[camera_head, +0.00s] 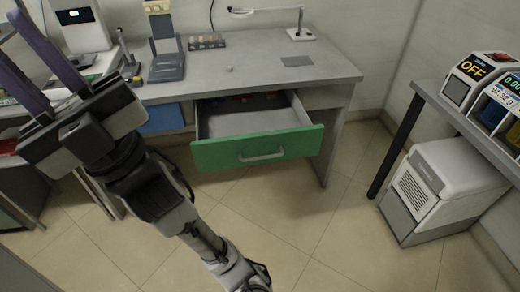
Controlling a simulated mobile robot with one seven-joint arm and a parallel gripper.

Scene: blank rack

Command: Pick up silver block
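A tiny pale grey object (229,69) lies on the grey desk top (262,63); it may be the silver block, but it is too small to be sure. My gripper (20,50) is at the upper left, well to the left of that object and nearer the camera. Its two purple fingers stand apart with a gap between them, and I see nothing held. The left finger is partly cut off by the picture edge.
A green-fronted drawer (258,149) is pulled out below the desk, with small items toward its back. A rack of small samples (206,41), a grey device (166,67) and a lamp (300,34) stand on the desk. A white unit (440,185) stands at right. Floor between is clear.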

